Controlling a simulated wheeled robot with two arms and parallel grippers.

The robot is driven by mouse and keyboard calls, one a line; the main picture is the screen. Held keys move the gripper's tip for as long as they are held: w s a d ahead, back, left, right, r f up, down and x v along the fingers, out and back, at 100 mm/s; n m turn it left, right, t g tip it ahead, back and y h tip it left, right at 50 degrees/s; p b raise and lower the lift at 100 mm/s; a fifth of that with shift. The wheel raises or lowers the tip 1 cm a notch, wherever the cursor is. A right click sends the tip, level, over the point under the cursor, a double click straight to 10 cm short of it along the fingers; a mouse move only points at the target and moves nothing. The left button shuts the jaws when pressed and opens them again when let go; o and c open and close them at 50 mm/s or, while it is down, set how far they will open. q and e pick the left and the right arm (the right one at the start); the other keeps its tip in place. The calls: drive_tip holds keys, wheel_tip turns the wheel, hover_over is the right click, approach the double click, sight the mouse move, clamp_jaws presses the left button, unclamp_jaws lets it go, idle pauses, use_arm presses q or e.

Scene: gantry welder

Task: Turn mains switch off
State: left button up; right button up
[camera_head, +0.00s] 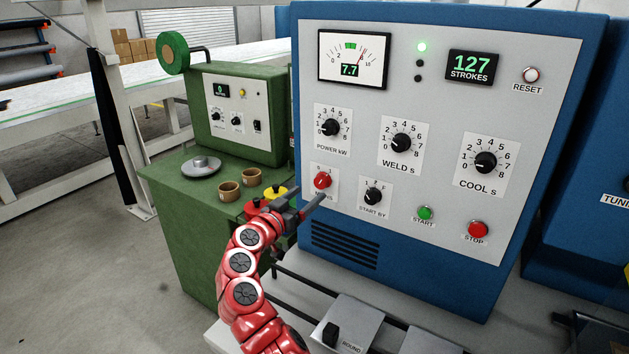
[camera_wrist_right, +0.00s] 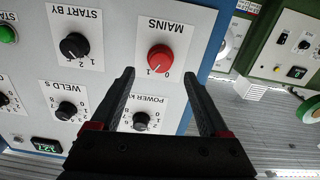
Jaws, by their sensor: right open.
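The red mains switch (camera_head: 322,180) is a round knob at the lower left of the grey panel on the blue welder (camera_head: 440,225). In the right wrist view the mains switch (camera_wrist_right: 160,57) appears upside down, its label marked 0 and 1. Its pointer seems to be on the 1 side. My right gripper (camera_head: 308,203) is just in front of and below the switch. In the right wrist view the fingers of my right gripper (camera_wrist_right: 158,75) are apart and empty, with the knob beyond and between their tips. Contact is not visible. My left gripper is not in view.
The START BY knob (camera_head: 373,194) is right of the switch; the POWER knob (camera_head: 330,127) is above. Green START (camera_head: 425,212) and red STOP (camera_head: 478,229) buttons are further right. The display (camera_head: 471,66) is lit at 127 strokes. A green cabinet (camera_head: 190,225) stands left.

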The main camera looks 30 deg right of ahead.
sight(319, 184)
drive_tip(key=shift+p+x, duration=0.55)
drive_tip(key=shift+x, duration=1.9)
clamp_jaws()
